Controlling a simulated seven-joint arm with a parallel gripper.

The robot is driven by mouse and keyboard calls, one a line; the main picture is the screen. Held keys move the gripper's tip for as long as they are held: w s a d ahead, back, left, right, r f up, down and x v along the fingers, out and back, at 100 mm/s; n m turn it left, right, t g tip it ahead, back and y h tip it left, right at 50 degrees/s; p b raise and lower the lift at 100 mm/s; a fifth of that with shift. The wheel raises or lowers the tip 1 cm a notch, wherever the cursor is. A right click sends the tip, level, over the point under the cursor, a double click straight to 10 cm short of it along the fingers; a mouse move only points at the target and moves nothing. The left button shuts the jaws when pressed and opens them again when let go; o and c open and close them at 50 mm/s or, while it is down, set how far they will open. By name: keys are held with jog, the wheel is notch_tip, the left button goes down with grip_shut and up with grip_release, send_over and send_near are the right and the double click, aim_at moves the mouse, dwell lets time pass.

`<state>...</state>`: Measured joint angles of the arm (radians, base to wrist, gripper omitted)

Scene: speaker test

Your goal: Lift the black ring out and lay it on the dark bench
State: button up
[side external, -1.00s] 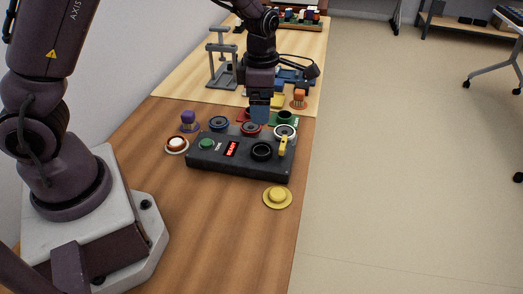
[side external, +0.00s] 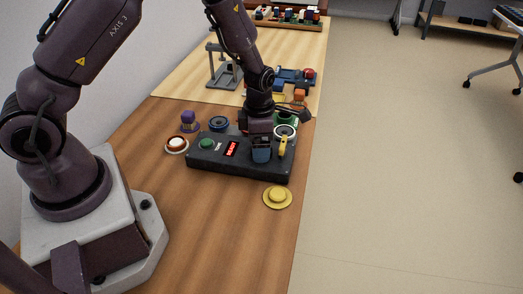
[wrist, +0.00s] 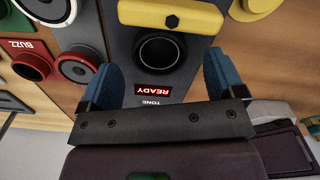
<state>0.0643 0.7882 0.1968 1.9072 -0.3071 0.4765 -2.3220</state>
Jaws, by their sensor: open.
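The black ring (wrist: 181,54) sits in the dark control box, beside the red READY display, in the wrist view. In the side external view my gripper hides it. My gripper (side external: 262,154) is over the right part of the box (side external: 216,163). In the wrist view its two blue fingers (wrist: 160,70) are spread wide, one on each side of the ring, with clear gaps. Nothing is between them but the ring below. The dark bench (side external: 220,240) is the brown wooden top around the box, with bare wood in front.
A yellow handle (side external: 283,146) stands on the box close to the ring. A yellow knob piece (side external: 277,196) lies on the bench in front. A white-and-red button (side external: 177,145) and a purple piece (side external: 189,121) lie left. A grey stand (side external: 222,65) is behind.

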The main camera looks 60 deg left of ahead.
jog(key=shift+f, duration=0.85)
jog(key=c, duration=1)
jog(key=shift+o, duration=0.2)
jog(key=shift+r, duration=0.1)
